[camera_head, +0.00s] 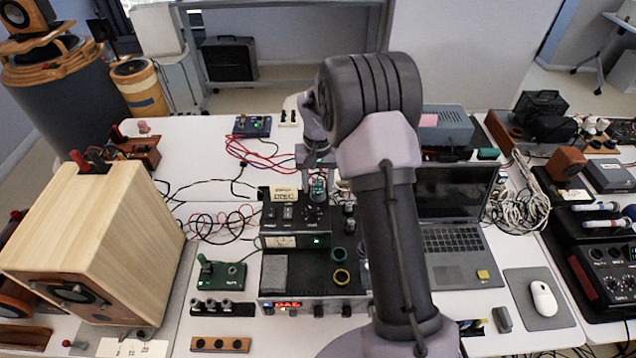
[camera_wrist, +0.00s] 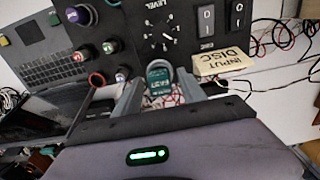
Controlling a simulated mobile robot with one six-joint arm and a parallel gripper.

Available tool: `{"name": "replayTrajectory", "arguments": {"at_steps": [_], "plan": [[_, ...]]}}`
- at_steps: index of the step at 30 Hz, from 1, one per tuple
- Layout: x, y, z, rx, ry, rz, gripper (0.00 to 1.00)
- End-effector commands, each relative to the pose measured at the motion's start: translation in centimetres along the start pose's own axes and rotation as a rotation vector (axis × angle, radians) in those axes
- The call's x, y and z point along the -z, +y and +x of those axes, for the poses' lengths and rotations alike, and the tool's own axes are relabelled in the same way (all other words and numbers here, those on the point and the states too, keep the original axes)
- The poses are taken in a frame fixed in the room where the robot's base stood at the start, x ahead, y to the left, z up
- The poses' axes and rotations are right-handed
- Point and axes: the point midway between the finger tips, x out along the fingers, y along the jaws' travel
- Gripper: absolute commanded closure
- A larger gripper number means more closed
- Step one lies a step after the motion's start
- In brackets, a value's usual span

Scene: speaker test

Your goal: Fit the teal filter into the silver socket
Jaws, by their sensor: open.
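The teal filter (camera_head: 318,188) is a small upright piece with pale lettering, by the upper edge of the black panel device. It also shows in the wrist view (camera_wrist: 159,80), between the fingertips. My gripper (camera_head: 317,180) is open, its two grey fingers on either side of the filter; the wrist view (camera_wrist: 160,88) shows them too. I cannot tell whether they touch it. A round grey-rimmed fitting (camera_wrist: 80,14) at the top left of the wrist view may be the silver socket, but I cannot be sure. My arm hides part of the device's right side.
An open laptop (camera_head: 452,240) stands right. A wooden speaker (camera_head: 105,230) stands left. Loose cables (camera_head: 215,222) lie between speaker and device.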

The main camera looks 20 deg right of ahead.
Motion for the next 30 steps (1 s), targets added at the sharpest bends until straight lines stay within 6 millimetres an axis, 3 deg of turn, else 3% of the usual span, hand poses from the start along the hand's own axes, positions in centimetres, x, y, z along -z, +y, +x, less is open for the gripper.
{"name": "replayTrajectory", "arguments": {"at_steps": [4, 12, 20, 23, 25, 27, 30], "plan": [[0.1, 0.0, -1.5, 0.0, 0.003, 0.0, 0.52], [0.1, 0.0, -9.2, 0.0, 0.003, 0.0, 0.52], [-0.3, -0.2, -13.4, 0.004, 0.009, -0.001, 0.52], [-2.9, -1.2, -17.7, 0.034, 0.059, -0.005, 0.52], [-6.8, -2.3, -21.9, 0.074, 0.117, -0.009, 0.52], [-12.0, -3.1, -25.6, 0.124, 0.18, -0.013, 0.52], [-19.9, -3.4, -28.7, 0.202, 0.272, -0.017, 0.52]]}}
